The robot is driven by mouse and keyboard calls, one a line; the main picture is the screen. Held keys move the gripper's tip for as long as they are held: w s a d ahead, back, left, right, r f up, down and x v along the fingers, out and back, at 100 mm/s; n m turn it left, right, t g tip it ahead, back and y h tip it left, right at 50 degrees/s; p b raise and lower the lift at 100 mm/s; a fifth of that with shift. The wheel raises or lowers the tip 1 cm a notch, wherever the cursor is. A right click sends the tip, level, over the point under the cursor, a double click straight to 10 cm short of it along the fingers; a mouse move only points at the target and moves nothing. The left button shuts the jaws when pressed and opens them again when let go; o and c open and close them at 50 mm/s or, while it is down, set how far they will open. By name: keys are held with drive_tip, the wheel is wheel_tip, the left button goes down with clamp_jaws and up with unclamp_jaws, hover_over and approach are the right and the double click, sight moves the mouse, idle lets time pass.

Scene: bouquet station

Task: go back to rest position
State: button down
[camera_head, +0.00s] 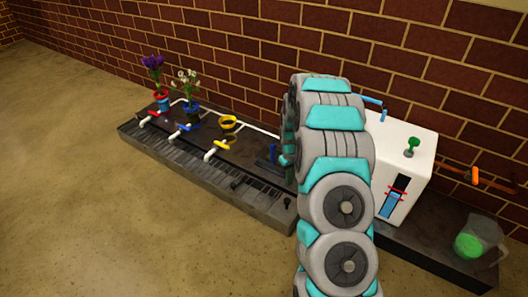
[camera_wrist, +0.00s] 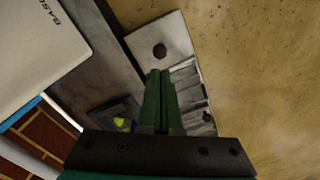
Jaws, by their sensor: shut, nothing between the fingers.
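My arm (camera_head: 338,170) rises through the middle of the head view and hides part of the station behind it. My gripper (camera_wrist: 160,98) shows in the wrist view as two green fingers pressed together with nothing between them. It hangs over a pale plate (camera_wrist: 164,34) with a dark round hole and over a ribbed grey strip (camera_wrist: 190,95) at the edge of the station.
A low dark platform (camera_head: 262,192) runs along the brick wall. It bears purple flowers (camera_head: 153,63), white flowers (camera_head: 188,77), a yellow pot (camera_head: 228,123), and a white tank (camera_head: 417,150). A clear jug with green contents (camera_head: 469,245) stands at right. The floor at left (camera_head: 75,190) is clear.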

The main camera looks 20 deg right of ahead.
drive_tip(key=s+a+r+p, duration=0.1)
drive_tip(key=s+a+r, duration=0.55)
drive_tip(key=r, duration=0.45)
drive_tip(key=s+a+r+p, duration=0.2)
drive_tip(key=s+a+r, duration=0.3)
drive_tip(key=s+r, duration=0.4)
drive_tip(key=s+a+r+p, duration=0.1)
drive_tip(key=s+r, duration=0.3)
drive_tip(key=s, duration=0.4)
drive_tip(key=s+a+r+m+g+p, duration=0.1)
drive_tip(key=s+a+r, duration=0.2)
drive_tip(key=s, duration=0.6)
drive_tip(key=s+a+r+p, duration=0.1)
drive_tip(key=s+a+r, duration=0.1)
drive_tip(key=s+r, duration=0.3)
drive_tip(key=s, duration=0.3)
drive_tip(key=shift+s+m+g, duration=0.3)
drive_tip(key=shift+s+g, duration=0.05)
drive_tip(key=shift+g, duration=0.05)
drive_tip(key=shift+d, duration=0.1)
